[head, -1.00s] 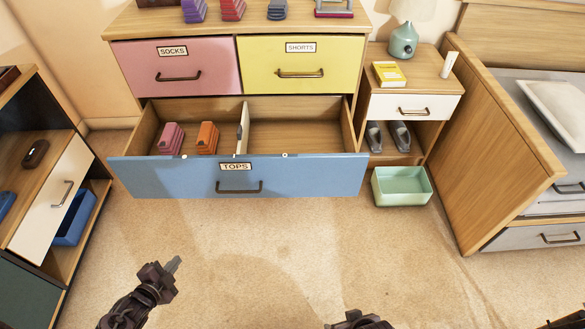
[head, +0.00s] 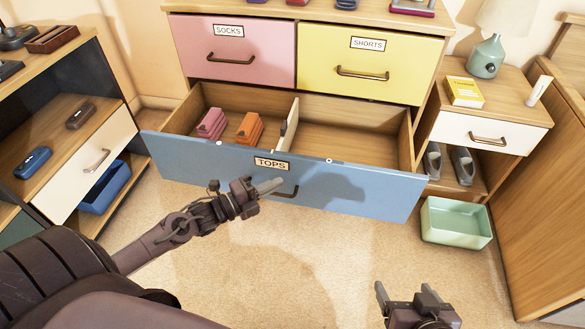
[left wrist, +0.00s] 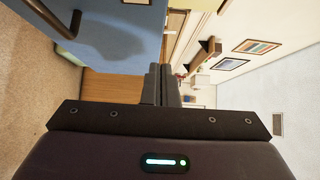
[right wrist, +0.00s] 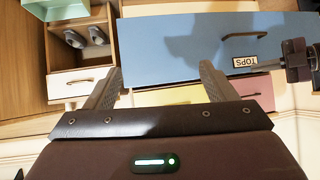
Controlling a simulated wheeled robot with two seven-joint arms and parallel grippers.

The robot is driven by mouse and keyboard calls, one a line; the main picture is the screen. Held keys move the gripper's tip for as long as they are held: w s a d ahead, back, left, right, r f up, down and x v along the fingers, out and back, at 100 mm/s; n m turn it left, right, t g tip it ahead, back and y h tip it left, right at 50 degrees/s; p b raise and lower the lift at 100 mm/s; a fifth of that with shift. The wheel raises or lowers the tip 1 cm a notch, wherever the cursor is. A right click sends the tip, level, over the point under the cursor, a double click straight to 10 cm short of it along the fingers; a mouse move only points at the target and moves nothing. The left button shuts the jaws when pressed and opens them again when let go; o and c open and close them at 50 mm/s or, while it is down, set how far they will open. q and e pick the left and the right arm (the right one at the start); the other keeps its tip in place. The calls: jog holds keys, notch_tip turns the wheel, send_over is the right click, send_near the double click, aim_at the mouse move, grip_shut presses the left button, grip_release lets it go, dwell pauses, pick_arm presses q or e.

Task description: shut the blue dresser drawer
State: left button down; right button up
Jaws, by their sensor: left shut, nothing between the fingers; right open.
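The blue drawer (head: 350,188), labelled TOPS, is pulled out from the dresser (head: 432,97). Its inside shows pink and orange folded clothes left of a divider. Its dark handle (head: 287,192) is partly hidden behind my left gripper. My left gripper (head: 268,187) is shut and empty, in front of the drawer front near the handle; I cannot tell if it touches. The drawer front fills the upper left of the left wrist view (left wrist: 115,25). My right gripper (head: 405,292) is open and empty, lower and nearer, apart from the drawer. The right wrist view also shows the drawer (right wrist: 190,50).
The pink socks drawer (head: 230,75) and yellow shorts drawer (head: 365,85) above are shut. A green bin (head: 455,225) stands on the floor beside the nightstand (head: 490,130). A shelf unit (head: 60,170) stands at left. The carpet in front is clear.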

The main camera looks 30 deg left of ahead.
aim_at(305, 161)
pick_arm(q)
jog(key=w, duration=0.2)
jog(key=w+d+b, duration=0.1)
jog(key=w, duration=0.2)
jog(key=w+b, duration=0.1)
jog(key=w, duration=0.1)
jog(key=shift+w+d, duration=0.15)
jog(key=shift+w, duration=0.35)
pick_arm(e)
jog(key=w+r+t+y, duration=0.1)
jog(key=w+r+t, duration=0.2)
jog(key=r, duration=0.6)
jog(key=w+r+t+y, duration=0.2)
jog(key=r+t, duration=0.4)
jog(key=r, duration=0.3)
jog(key=shift+w+a, duration=0.25)
jog(key=shift+w, duration=0.2)
